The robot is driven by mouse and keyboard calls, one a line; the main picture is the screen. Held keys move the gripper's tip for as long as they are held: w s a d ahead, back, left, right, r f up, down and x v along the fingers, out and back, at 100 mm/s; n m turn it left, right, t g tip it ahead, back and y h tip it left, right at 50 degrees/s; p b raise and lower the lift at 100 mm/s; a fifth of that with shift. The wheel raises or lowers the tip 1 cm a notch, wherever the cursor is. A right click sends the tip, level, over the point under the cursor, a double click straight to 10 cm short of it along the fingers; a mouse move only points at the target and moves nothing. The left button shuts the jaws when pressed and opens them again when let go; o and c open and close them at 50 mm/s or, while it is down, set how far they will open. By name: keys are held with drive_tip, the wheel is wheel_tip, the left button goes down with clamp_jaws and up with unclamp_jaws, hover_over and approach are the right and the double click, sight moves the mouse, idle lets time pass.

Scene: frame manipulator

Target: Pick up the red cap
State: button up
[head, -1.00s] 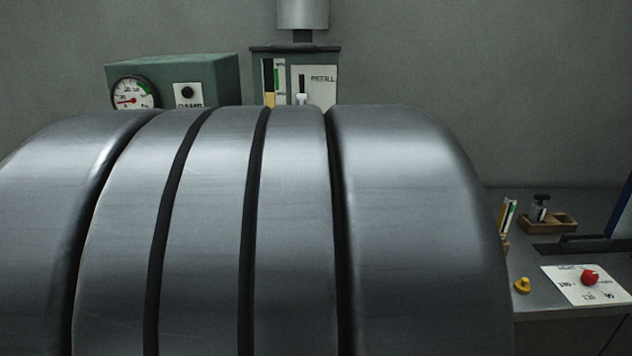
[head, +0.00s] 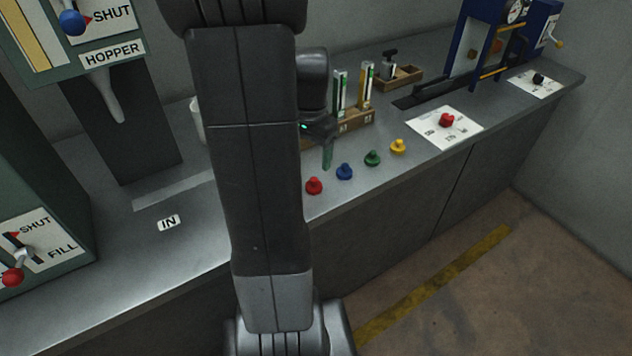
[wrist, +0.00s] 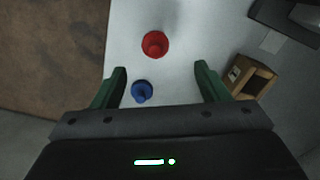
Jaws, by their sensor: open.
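The red cap (head: 314,186) stands on the grey bench near its front edge, at the left end of a row of caps. In the wrist view the red cap (wrist: 155,44) lies just beyond the fingertips, roughly centred between them. My gripper (wrist: 162,70) is open and empty, its two green fingers spread. In the head view my gripper (head: 327,157) hangs over the bench behind the row, partly hidden by my arm. A blue cap (wrist: 141,91) shows between the fingers in the wrist view, below the red one.
The blue cap (head: 345,172), green cap (head: 373,158) and yellow cap (head: 398,146) continue the row rightward. A wooden rack (head: 357,122) with upright gauges stands behind them. A white card (head: 464,134) with a red knob lies farther right. The left machine's panel (head: 45,240) has a red-tipped lever.

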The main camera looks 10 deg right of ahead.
sight(314, 178)
wheel_tip(314, 178, down, 3)
drive_tip(key=shift+f, duration=0.15)
drive_tip(key=shift+s+d+f, duration=0.15)
drive_tip(key=shift+f, duration=1.2)
drive_tip(key=shift+s+d+f, duration=0.1)
drive_tip(key=shift+f, duration=1.2)
drive_tip(key=shift+c, duration=0.5)
drive_tip(key=c, duration=1)
